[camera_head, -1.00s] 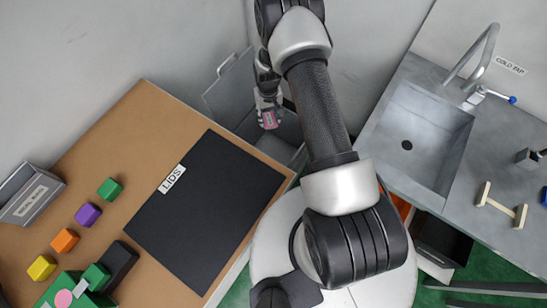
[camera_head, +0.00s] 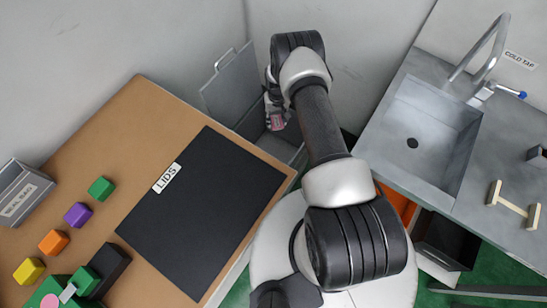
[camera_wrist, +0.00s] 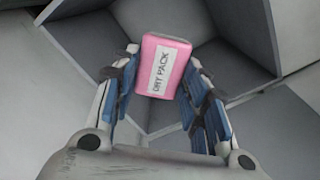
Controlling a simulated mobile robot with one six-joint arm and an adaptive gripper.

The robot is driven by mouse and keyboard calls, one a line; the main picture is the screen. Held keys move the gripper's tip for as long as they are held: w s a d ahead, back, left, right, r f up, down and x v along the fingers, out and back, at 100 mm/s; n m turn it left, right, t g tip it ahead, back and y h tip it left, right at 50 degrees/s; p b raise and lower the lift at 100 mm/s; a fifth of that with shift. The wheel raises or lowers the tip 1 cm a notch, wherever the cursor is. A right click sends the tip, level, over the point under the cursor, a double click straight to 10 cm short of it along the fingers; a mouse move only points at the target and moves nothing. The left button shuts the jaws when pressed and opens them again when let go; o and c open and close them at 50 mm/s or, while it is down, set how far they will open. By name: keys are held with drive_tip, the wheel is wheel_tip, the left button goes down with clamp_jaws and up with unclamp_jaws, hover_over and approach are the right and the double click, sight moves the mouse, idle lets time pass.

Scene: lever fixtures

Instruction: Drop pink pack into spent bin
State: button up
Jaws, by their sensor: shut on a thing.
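The pink pack (camera_wrist: 163,66), labelled "DRY PACK", is between the fingers of my gripper (camera_wrist: 160,80) in the wrist view, and the gripper is shut on it. In the head view the pink pack (camera_head: 277,122) shows as a small patch at the end of my gripper (camera_head: 275,112). Behind it is an open grey bin (camera_head: 230,88) with its lid raised, standing past the table's far corner. The wrist view looks into the bin's grey interior (camera_wrist: 100,50). The pack is over the bin's opening. I see no label on the bin.
A brown table (camera_head: 110,130) at left holds a black "LIDS" mat (camera_head: 205,205), several coloured blocks (camera_head: 78,214) and a small grey labelled box (camera_head: 22,195). At right is a sink (camera_head: 425,135) with a tap. My arm fills the middle.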

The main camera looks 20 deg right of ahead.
drive_tip(key=shift+f, duration=0.5)
drive_tip(key=o, duration=1.1)
drive_tip(key=shift+r, duration=0.1)
wheel_tip(320, 180, up, 12)
